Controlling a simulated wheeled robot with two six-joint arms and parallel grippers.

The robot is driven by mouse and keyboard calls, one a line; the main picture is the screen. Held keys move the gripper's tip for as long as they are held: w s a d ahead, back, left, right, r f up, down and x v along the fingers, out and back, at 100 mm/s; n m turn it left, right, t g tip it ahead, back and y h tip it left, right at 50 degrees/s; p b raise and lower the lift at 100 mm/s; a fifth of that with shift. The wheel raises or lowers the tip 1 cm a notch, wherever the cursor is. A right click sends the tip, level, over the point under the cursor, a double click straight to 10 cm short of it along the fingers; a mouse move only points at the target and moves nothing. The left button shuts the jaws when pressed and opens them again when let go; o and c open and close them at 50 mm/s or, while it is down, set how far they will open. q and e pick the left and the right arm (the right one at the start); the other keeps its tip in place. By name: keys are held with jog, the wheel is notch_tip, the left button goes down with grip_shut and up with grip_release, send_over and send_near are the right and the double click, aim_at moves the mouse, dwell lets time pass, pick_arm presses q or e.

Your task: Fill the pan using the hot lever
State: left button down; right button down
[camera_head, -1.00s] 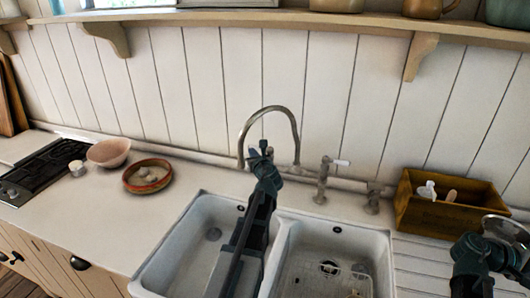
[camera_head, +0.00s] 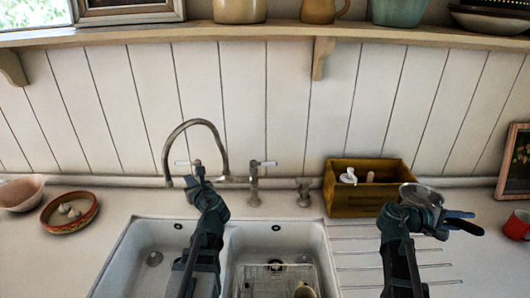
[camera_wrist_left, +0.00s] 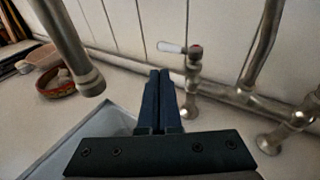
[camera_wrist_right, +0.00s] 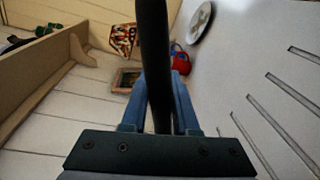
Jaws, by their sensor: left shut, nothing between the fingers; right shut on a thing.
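The pan (camera_head: 421,195) is a round grey vessel over the right drainboard, partly hidden by my right gripper. My right gripper (camera_head: 462,223) is shut on its dark handle, which runs between the fingers in the right wrist view (camera_wrist_right: 154,60). My left gripper (camera_head: 198,171) is shut and empty by the tap. The left lever (camera_head: 182,163), with a white handle and a reddish cap, stands just beyond its fingertips; it also shows in the left wrist view (camera_wrist_left: 171,47), seemingly apart from them. The curved spout (camera_head: 166,150) hangs left of the fingertips. I see no water running.
A second white-handled lever (camera_head: 268,163) stands right of the spout. The double sink (camera_head: 228,262) is below, with a rack in its right basin. A wooden box (camera_head: 345,203) is behind the pan, a red mug (camera_head: 517,226) to its right, and a red dish (camera_head: 64,224) at left.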

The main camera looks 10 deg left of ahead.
pick_arm(q)
jog(key=s+d+f+n+g+h, duration=0.3)
jog(key=d+f+n, duration=0.35)
jog(key=d, duration=0.25)
jog(key=s+d+f+n+g+h, duration=0.2)
jog(key=s+d+f+n, duration=0.2)
jog(key=d+f+n, duration=0.35)
jog(key=s+d+f+n+g+h, duration=0.1)
jog(key=s+d+n+g+h, duration=0.1)
jog(key=s+d, duration=0.4)
jog(key=s+d+f+n+g+h, duration=0.2)
jog(key=s+d+n, duration=0.4)
jog(key=d, duration=0.7)
jog(key=shift+s+d+f+n+g+h, duration=0.35)
jog(key=shift+s+g+h, duration=0.4)
jog(key=shift+g, duration=0.25)
